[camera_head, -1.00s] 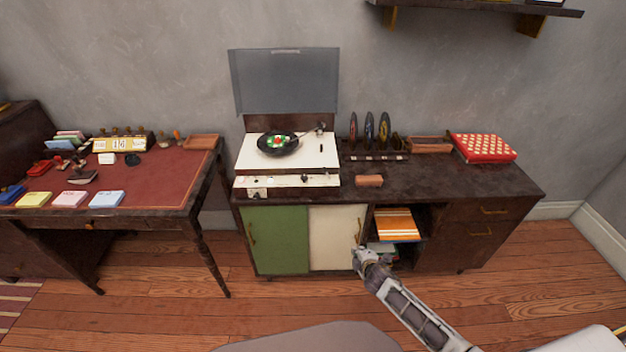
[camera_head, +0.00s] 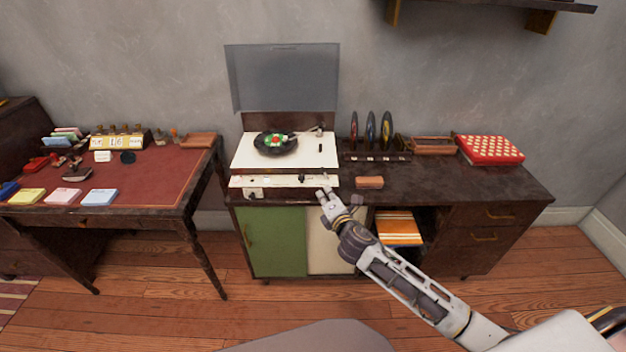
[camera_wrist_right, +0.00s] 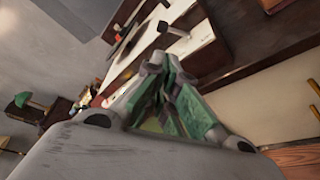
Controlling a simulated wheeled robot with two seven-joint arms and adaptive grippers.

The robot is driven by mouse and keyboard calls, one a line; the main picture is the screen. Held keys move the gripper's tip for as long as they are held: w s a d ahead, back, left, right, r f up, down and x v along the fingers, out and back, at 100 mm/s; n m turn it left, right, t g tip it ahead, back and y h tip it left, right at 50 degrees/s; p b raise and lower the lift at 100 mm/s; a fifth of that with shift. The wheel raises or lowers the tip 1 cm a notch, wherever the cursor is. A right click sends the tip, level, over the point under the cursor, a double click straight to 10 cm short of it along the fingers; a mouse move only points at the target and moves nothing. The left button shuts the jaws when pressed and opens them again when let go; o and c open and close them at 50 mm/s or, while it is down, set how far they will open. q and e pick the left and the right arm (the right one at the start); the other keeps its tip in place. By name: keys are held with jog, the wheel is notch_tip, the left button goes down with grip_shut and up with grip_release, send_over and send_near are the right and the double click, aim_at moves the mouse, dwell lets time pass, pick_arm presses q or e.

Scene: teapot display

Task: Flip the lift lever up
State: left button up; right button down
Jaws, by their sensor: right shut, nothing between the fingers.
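The record player (camera_head: 243,158) stands on the left part of the cabinet with its clear lid (camera_head: 283,75) raised. A black record (camera_head: 265,148) lies on it, with the tonearm (camera_head: 308,132) at the back right. A small dark upright piece (camera_head: 320,148) on the right of the deck may be the lift lever; its position is too small to tell. My right gripper (camera_head: 326,192) is shut and empty, in front of the right end of the player's front panel. In the right wrist view its fingers (camera_wrist_right: 168,72) are together, with the player's pale deck (camera_wrist_right: 150,42) beyond.
A small brown block (camera_head: 369,182) lies on the cabinet top (camera_head: 430,182) right of the player. Behind it are a rack of upright discs (camera_head: 370,130) and a red patterned box (camera_head: 489,150). A desk (camera_head: 150,185) with stationery stands at left. The cabinet's front right top is clear.

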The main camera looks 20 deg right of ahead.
aim_at(325, 173)
jog(key=shift+a+r, duration=0.1)
jog(key=shift+r, duration=0.1)
jog(key=shift+w, duration=0.15)
jog(key=shift+w+f, duration=0.25)
jog(key=shift+w, duration=1)
jog(key=shift+w+f, duration=0.2)
jog(key=shift+w, duration=1.05)
jog(key=shift+w+f+b, duration=0.15)
jog(key=shift+w+b, duration=0.15)
jog(key=shift+w, duration=0.75)
jog(key=shift+w+a+f, duration=0.1)
jog(key=shift+w+f, duration=0.1)
jog(key=shift+w, duration=0.95)
pick_arm(q)
jog(key=shift+w+d+r, duration=0.15)
jog(key=shift+w+d, duration=0.2)
jog(key=shift+w, duration=0.2)
jog(key=shift+w+d+r, duration=0.15)
jog(key=shift+w+d, duration=0.2)
jog(key=shift+w, duration=0.2)
jog(key=shift+w+a+b, duration=0.1)
jog(key=shift+a+b, duration=0.2)
jog(key=shift+a, duration=0.05)
